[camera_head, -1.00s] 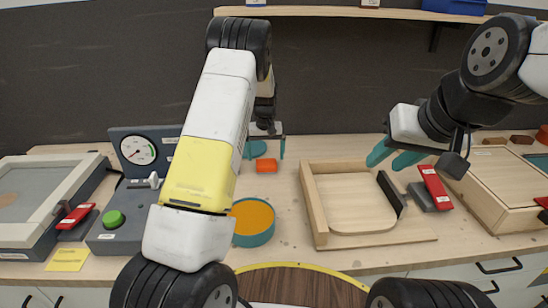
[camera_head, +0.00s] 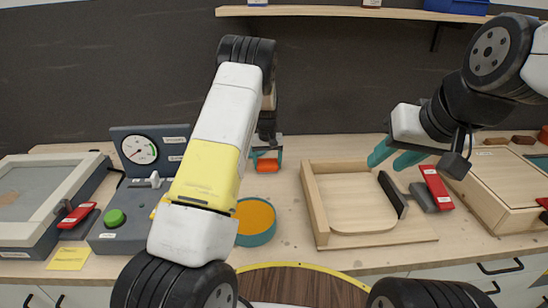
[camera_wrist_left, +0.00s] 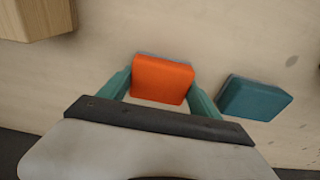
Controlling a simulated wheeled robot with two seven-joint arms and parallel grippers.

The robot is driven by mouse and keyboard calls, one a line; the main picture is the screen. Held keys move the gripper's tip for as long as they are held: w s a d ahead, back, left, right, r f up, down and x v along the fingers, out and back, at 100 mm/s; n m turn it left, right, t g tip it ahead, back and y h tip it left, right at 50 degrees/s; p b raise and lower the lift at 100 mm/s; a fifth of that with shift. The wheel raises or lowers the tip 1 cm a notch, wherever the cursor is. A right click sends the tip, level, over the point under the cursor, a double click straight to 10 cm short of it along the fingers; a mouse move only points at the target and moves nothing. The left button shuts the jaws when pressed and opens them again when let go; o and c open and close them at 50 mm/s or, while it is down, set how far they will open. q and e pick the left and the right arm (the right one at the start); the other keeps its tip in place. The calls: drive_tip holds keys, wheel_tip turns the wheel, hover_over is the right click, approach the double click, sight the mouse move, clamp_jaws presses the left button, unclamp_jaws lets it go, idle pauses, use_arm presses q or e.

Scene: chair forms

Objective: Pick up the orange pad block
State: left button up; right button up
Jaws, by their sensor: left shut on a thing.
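The orange pad block (camera_wrist_left: 162,79) sits between the two teal fingers of my left gripper (camera_wrist_left: 162,92) in the left wrist view, with a finger against each side. In the head view the orange block (camera_head: 267,165) shows low between the fingers of my left gripper (camera_head: 267,162), at the back of the bench. That gripper is shut on it. The block appears at bench level; I cannot tell whether it is off the surface. My right gripper (camera_head: 394,160) hangs empty above the wooden fixture, its teal fingers apart.
A teal block (camera_wrist_left: 255,97) lies just right of the orange one in the left wrist view. A round teal tin with orange content (camera_head: 256,221) stands nearer. The wooden fixture (camera_head: 312,205) is to the right, the gauge box (camera_head: 150,147) to the left.

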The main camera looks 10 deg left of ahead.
sight(268, 163)
use_arm(q)
drive_tip(key=shift+r, duration=0.5)
drive_tip(key=r, duration=0.2)
drive_tip(key=shift+s+d+r, duration=0.1)
drive_tip(key=shift+s+r, duration=0.25)
drive_tip(key=shift+r, duration=0.05)
drive_tip(key=s+d, duration=0.1)
drive_tip(key=s, duration=0.4)
drive_tip(key=s+d+r, duration=0.1)
drive_tip(key=s, duration=0.4)
drive_tip(key=s+d, duration=0.1)
drive_tip(key=s, duration=0.4)
drive_tip(key=shift+r, duration=0.15)
